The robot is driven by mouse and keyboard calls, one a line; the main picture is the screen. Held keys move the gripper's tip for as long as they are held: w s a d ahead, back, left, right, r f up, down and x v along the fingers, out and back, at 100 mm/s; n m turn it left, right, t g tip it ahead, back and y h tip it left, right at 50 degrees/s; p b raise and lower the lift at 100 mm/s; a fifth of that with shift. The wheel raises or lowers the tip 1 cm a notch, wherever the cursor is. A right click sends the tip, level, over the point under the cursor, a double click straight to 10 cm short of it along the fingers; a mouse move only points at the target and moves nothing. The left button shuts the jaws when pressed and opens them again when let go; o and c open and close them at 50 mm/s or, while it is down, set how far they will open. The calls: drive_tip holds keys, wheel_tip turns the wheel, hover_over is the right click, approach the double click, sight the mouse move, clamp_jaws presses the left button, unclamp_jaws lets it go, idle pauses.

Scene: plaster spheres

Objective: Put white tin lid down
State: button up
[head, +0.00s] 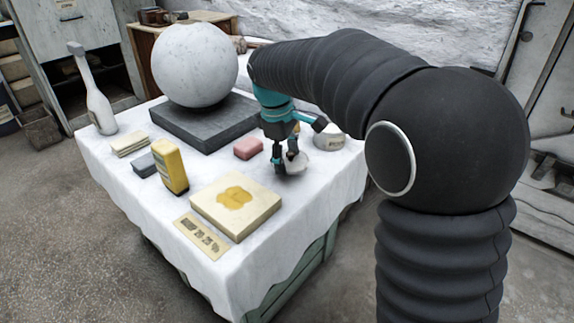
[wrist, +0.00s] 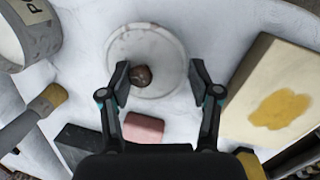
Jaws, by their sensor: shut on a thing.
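The white tin lid (head: 297,167) is a round, whitish disc with a brown knob, seen at my gripper's fingertips over the right part of the table. In the wrist view the lid (wrist: 150,38) lies between the fingers, with its brown knob near the left fingertip. My gripper (head: 284,166) is shut on the lid, its fingers far apart across it in the wrist view (wrist: 160,74). The lid is low over the white cloth; I cannot tell whether it touches the cloth. The fingers hide part of its rim.
On the white-clothed table (head: 130,185), a pink block (head: 248,148) lies left of the lid and a white tin (head: 329,138) behind it. A cream slab with a yellow patch (head: 225,214) lies in front. A large sphere (head: 195,66) rests on a dark slab (head: 200,132).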

drive_tip(key=shift+f, duration=1.1)
drive_tip(key=shift+f, duration=0.1)
drive_tip(key=o, duration=0.8)
drive_tip(key=r, duration=0.4)
drive_tip(key=a+r+p, duration=0.1)
drive_tip(key=r, duration=0.3)
drive_tip(key=s+r+p, duration=0.1)
drive_tip(key=r, duration=0.3)
drive_tip(key=shift+a, duration=0.35)
